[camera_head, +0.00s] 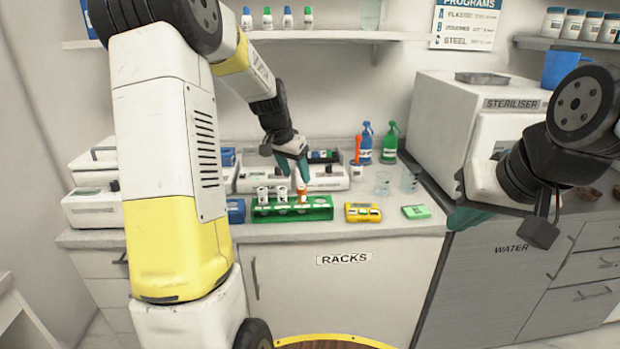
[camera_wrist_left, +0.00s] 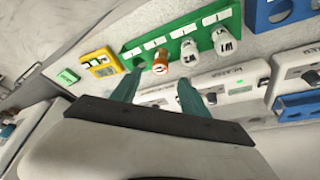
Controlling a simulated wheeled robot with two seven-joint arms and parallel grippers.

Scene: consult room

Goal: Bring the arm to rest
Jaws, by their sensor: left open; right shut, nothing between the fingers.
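My left arm comes in from the left and reaches over the counter. My left gripper (camera_head: 296,176) is open, with teal fingers pointing down above the green rack (camera_head: 322,213). An orange-capped tube (camera_head: 302,194) stands in the rack just below the fingers. In the left wrist view the fingers of my left gripper (camera_wrist_left: 160,92) are spread apart with nothing held, and the orange cap (camera_wrist_left: 160,63) shows beyond the gap between them. My right gripper (camera_head: 465,215) is shut and empty in front of the steriliser, at the counter's front edge.
Two white-capped tubes (camera_head: 262,195) stand in the rack's left part. A yellow device (camera_head: 362,212) and a green box (camera_head: 416,212) lie right of it. Glass beakers (camera_head: 409,181) and spray bottles (camera_head: 389,143) stand behind. The steriliser (camera_head: 442,125) fills the right side.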

